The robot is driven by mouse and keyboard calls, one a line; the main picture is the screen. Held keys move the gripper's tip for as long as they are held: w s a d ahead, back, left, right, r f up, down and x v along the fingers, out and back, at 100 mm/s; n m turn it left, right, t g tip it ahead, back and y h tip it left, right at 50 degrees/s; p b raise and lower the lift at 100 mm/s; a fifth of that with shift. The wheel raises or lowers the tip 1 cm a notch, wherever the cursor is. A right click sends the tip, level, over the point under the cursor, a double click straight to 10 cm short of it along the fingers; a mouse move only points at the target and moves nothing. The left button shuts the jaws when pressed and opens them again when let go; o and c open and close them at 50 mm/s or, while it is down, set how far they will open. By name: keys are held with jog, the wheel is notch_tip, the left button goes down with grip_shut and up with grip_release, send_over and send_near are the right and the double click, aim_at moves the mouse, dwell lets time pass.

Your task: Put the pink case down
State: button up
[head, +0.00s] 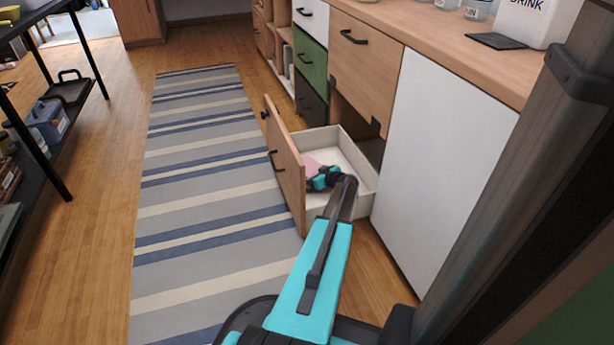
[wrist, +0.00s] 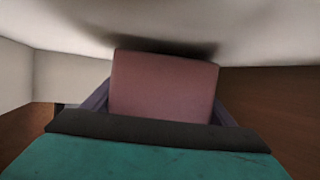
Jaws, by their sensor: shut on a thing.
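The pink case (wrist: 165,88) fills the middle of the wrist view, with a dark finger showing on each side of it. My gripper (head: 314,180) is shut on the case inside the open drawer (head: 352,152). In the head view the case (head: 311,166) shows only in part, beyond my gripper and next to the drawer's wooden front. In the wrist view the case is close to the pale drawer floor (wrist: 265,45), with a dark shadow along its far edge. I cannot tell whether it touches the floor.
The drawer's wooden front (head: 285,165) stands out over the striped rug (head: 200,190). A white cabinet panel (head: 440,160) is right of the drawer. The wooden counter (head: 450,45) above holds jars and a white container. A dark shelf (head: 60,110) stands at the left.

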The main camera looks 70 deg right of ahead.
jog(key=shift+f, duration=0.1)
jog(key=o, duration=1.1)
jog(key=shift+f, duration=0.1)
jog(key=shift+r, duration=0.25)
jog(key=shift+a+r+p, duration=0.1)
jog(key=shift+r+p, duration=0.5)
jog(key=shift+p, duration=0.5)
jog(key=p+v, duration=0.2)
jog(key=v, duration=0.5)
jog(key=shift+s, duration=0.2)
jog(key=shift+r+p, duration=0.1)
jog(key=shift+p, duration=0.2)
